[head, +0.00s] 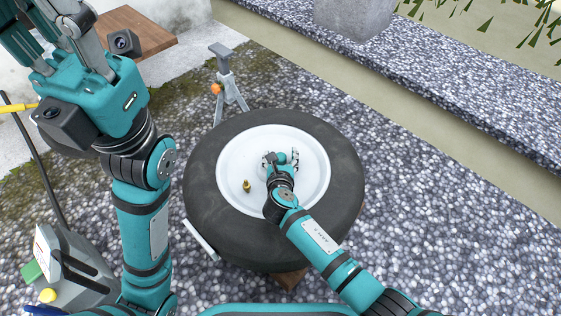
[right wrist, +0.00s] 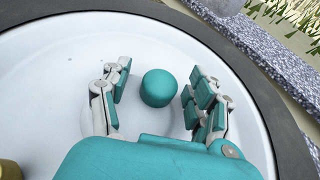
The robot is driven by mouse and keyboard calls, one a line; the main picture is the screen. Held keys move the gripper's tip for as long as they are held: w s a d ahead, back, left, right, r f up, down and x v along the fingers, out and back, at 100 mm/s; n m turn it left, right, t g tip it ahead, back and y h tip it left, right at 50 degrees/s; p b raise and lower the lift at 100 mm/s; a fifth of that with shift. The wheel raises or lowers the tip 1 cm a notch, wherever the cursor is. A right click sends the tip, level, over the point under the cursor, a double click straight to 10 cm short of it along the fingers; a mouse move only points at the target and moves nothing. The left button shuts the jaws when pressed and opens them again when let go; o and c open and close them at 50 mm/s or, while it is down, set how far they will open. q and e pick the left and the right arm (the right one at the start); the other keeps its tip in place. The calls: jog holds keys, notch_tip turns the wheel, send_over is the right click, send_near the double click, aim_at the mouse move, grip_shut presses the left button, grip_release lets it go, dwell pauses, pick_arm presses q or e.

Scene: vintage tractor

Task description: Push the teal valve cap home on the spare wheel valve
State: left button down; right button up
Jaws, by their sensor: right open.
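The spare wheel (head: 345,180) lies flat, with a black tyre around a white rim (head: 232,165). My right gripper (head: 281,156) is over the rim, pointing down. In the right wrist view the teal valve cap (right wrist: 158,88) is between its two open fingers, with a gap on each side. The cap's underside and any valve stem beneath it are hidden. A brass fitting (head: 247,186) stands on the rim left of the right gripper. It also shows at the lower left corner of the right wrist view (right wrist: 10,170). My left gripper (head: 60,35) is raised at the upper left, its fingers partly cut off.
A grey stand with an orange knob (head: 217,88) is behind the wheel. A wooden board (head: 130,35) is at the upper left. A grey container (head: 80,265) is at the lower left. A stone kerb (head: 460,85) runs along the right. The gravel right of the wheel is clear.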

jog(key=c, duration=1.1)
jog(key=shift+r, duration=0.1)
